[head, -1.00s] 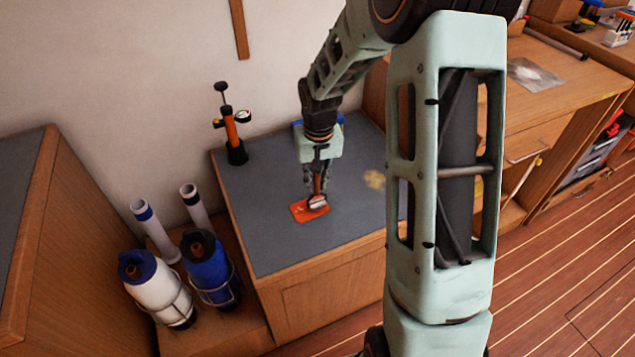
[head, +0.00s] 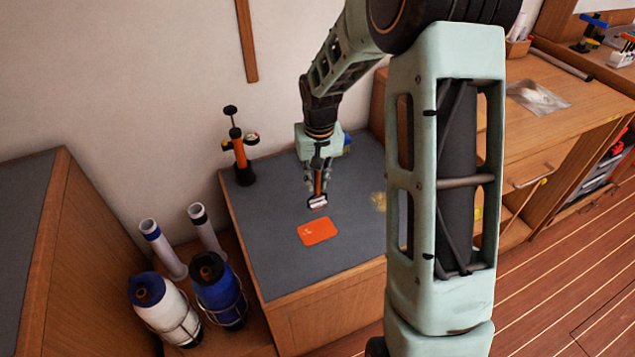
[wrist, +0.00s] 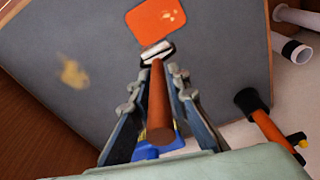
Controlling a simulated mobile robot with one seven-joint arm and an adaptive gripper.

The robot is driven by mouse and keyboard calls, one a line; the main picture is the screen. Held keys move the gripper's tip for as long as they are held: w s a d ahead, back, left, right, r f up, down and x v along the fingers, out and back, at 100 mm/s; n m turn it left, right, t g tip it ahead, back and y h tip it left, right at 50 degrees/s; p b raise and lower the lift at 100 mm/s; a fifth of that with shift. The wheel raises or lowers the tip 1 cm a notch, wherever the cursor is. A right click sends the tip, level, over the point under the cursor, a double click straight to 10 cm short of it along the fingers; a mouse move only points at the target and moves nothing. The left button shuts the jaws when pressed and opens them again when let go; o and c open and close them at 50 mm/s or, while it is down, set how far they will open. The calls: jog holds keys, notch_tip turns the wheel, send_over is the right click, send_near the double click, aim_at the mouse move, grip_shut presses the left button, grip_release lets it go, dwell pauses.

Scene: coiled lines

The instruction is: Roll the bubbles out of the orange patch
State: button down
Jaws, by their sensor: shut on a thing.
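The orange patch (head: 318,231) lies flat on the grey top of the low cabinet (head: 275,260). It also shows in the wrist view (wrist: 156,20), with a few small pale spots on it. My gripper (head: 318,186) is shut on the orange-brown handle of a roller (head: 317,202). The wrist view shows the handle (wrist: 160,105) between the fingers and the pale roller head (wrist: 157,52) beyond them. In the head view the roller head is just behind the patch, apart from it. Whether it touches the top is unclear.
An orange hand pump (head: 240,158) stands at the cabinet's back left. A yellowish smudge (head: 379,201) is on the top to the right. A blue thing (wrist: 160,150) is partly hidden behind my gripper. White and blue bottles (head: 217,290) stand lower left.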

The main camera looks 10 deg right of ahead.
jog(key=shift+r+p, duration=0.8)
jog(key=shift+r, duration=0.6)
jog(key=shift+a, duration=0.1)
